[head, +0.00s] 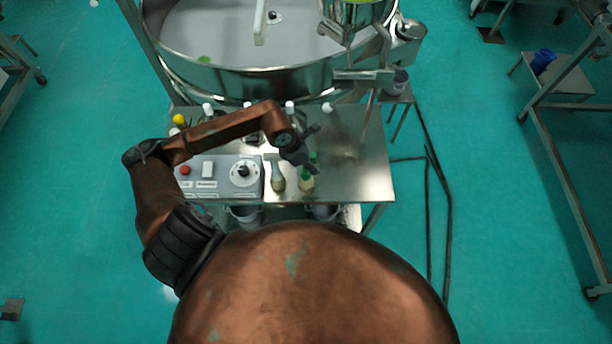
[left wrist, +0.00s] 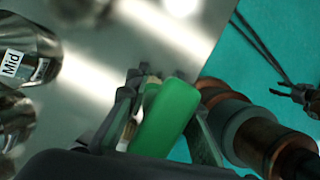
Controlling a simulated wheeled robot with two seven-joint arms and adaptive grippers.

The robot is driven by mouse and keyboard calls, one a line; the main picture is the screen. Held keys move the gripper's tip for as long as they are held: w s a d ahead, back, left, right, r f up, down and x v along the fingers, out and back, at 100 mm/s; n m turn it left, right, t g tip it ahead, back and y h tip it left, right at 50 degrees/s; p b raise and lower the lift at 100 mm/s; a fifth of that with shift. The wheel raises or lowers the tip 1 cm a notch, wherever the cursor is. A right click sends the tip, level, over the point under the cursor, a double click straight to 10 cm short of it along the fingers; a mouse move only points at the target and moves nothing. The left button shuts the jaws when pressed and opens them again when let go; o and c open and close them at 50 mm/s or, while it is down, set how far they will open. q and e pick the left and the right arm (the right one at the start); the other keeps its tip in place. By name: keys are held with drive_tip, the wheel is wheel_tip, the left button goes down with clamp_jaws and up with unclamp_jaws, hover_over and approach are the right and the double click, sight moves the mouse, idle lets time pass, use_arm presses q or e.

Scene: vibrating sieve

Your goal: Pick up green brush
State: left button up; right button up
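The green brush (head: 306,179) is at the front of the steel table, with a pale lower part and green on top. My left gripper (head: 313,154) is over it, pointing down to the right. In the left wrist view, the green handle (left wrist: 166,117) lies between the two fingers of my left gripper (left wrist: 163,110). The fingers look spread around it; contact is not clear. A second, paler brush (head: 277,178) stands just left of the green one.
The control box (head: 222,177) with a dial and red button sits left of the brushes. The round sieve (head: 245,70) stands behind. Metal cups, one labelled Mid (left wrist: 25,55), are near the gripper. The table's right part (head: 365,170) is clear.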

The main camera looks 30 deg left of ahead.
use_arm(q)
clamp_jaws()
idle(0.4)
